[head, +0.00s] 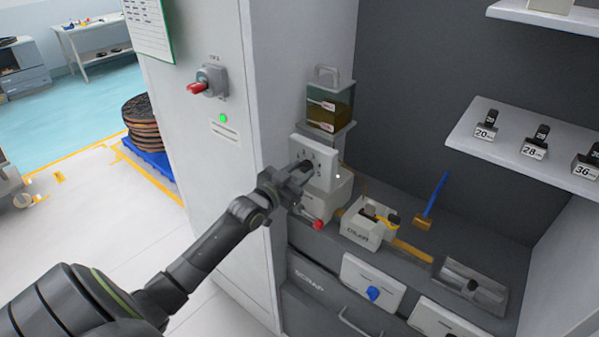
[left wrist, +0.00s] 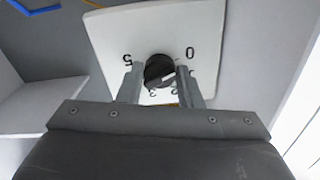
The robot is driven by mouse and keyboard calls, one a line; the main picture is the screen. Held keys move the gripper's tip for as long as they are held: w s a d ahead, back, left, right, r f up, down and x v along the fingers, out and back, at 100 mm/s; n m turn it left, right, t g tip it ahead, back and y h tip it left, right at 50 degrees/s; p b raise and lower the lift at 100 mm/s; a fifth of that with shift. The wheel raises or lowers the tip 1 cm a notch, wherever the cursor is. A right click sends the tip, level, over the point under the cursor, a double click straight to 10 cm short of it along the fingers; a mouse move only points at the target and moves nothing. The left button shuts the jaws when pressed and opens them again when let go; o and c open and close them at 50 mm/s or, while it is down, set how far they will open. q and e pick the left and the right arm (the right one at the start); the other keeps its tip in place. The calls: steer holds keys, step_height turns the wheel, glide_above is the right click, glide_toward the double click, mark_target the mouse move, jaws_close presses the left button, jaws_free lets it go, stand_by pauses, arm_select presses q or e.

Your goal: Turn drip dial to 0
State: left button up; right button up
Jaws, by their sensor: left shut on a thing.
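The drip dial is a dark round knob (left wrist: 158,72) on a white plate (left wrist: 110,35) with black numbers. In the left wrist view "5" shows at the plate's left and "0" at its right; the numbers below are partly hidden by the fingers. A white mark on the knob points to the lower right in that view. My left gripper (left wrist: 160,85) is shut on the knob, one finger on each side. In the head view my left gripper (head: 305,170) reaches the white plate (head: 326,156), and the knob is mostly hidden. My right gripper is not in view.
An amber oil tank (head: 328,108) stands above the plate. A red knob (head: 318,224) sits just below my gripper. A white oiler box (head: 362,230) and a blue-handled brush (head: 432,200) are to the right. A red-handled switch (head: 209,82) is on the left panel.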

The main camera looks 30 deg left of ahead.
arm_select(q)
steer(key=o, duration=1)
steer(key=shift+c, duration=0.2)
steer(key=s+a+p, duration=0.1)
steer(key=s+p, duration=0.9)
steer(key=s, duration=0.7)
steer(key=shift+s+a, duration=0.15)
steer(key=shift+s, duration=0.05)
